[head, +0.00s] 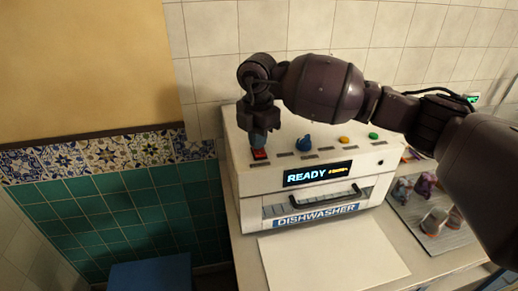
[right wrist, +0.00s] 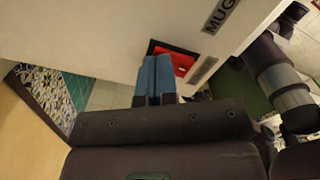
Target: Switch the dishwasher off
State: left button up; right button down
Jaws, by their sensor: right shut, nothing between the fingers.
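The white dishwasher (head: 235,160) stands on the counter against the tiled wall. Its display (head: 318,173) reads READY with smaller orange text. On its top are a red button (head: 260,155) at the left, a blue knob (head: 304,143), a yellow button (head: 344,140) and a green button (head: 373,136). My right gripper (head: 259,145) is shut and empty, pointing down at the red button. In the right wrist view its blue fingertips (right wrist: 155,75) overlap the red button (right wrist: 182,62); I cannot tell whether they touch it. My left gripper is not in view.
A dark handle (head: 325,197) crosses the dishwasher's front. A pale board (head: 330,255) lies in front of it. A tray (head: 450,238) with several cups stands at the right. A blue surface (head: 150,275) is low at the left.

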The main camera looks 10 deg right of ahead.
jog(key=shift+f, duration=0.15)
jog(key=shift+r+p, duration=1.25)
jog(key=shift+r, duration=0.85)
jog(key=shift+r+p, duration=0.75)
jog(key=shift+r, duration=0.65)
